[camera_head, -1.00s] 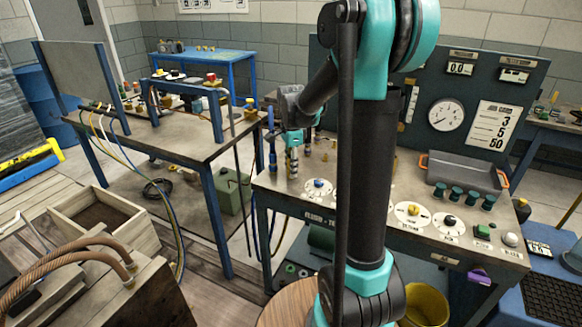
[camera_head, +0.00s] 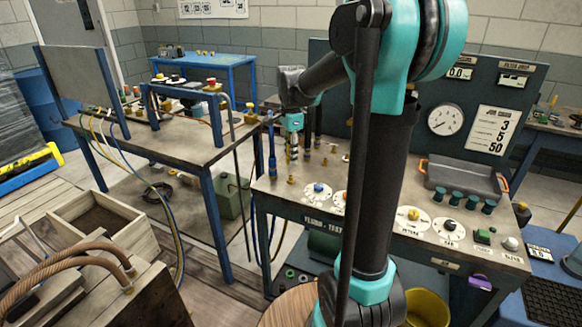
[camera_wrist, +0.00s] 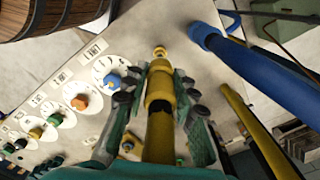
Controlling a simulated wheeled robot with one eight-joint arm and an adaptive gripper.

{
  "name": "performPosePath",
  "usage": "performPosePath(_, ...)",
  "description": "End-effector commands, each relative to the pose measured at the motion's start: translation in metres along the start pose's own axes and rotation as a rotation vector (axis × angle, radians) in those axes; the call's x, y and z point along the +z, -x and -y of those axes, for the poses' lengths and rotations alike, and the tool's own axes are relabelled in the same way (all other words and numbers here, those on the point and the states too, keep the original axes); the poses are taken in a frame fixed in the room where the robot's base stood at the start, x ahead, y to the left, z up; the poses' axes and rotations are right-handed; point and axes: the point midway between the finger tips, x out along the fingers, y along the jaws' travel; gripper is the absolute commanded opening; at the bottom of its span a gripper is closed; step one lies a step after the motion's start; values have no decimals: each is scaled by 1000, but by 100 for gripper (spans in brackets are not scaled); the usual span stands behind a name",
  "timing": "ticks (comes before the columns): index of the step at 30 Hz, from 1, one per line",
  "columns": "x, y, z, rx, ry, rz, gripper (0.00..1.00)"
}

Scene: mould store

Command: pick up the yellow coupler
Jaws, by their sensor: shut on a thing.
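The yellow coupler (camera_wrist: 159,88) is a stubby yellow cylinder in the middle of the wrist view, its long side running away from the camera. My gripper (camera_wrist: 162,98) has its teal, dark-knuckled fingers on both sides of it, shut on it. In the head view my gripper (camera_head: 293,150) hangs pointing down over the left end of the grey test bench (camera_head: 330,205). There the coupler is too small and too covered by the fingers to make out clearly.
A blue upright (camera_head: 271,150) stands just left of my gripper; it shows large in the wrist view (camera_wrist: 262,72). Small brass fittings stand on the bench nearby. Dials and knobs line its front edge. A grey tray (camera_head: 462,178) sits at the right.

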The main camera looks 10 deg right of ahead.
Motion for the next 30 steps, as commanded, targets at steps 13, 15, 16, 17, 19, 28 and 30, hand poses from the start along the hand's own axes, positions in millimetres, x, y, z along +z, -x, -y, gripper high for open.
performPosePath(13,0,98,0,0,0,0,0)
performPosePath(15,0,108,0,0,0,0,0)
performPosePath(16,0,112,0,0,0,0,0)
performPosePath(17,0,115,0,0,0,0,0)
performPosePath(19,0,121,0,0,0,0,0)
performPosePath(28,0,130,0,0,0,0,0)
performPosePath(30,0,130,0,0,0,0,0)
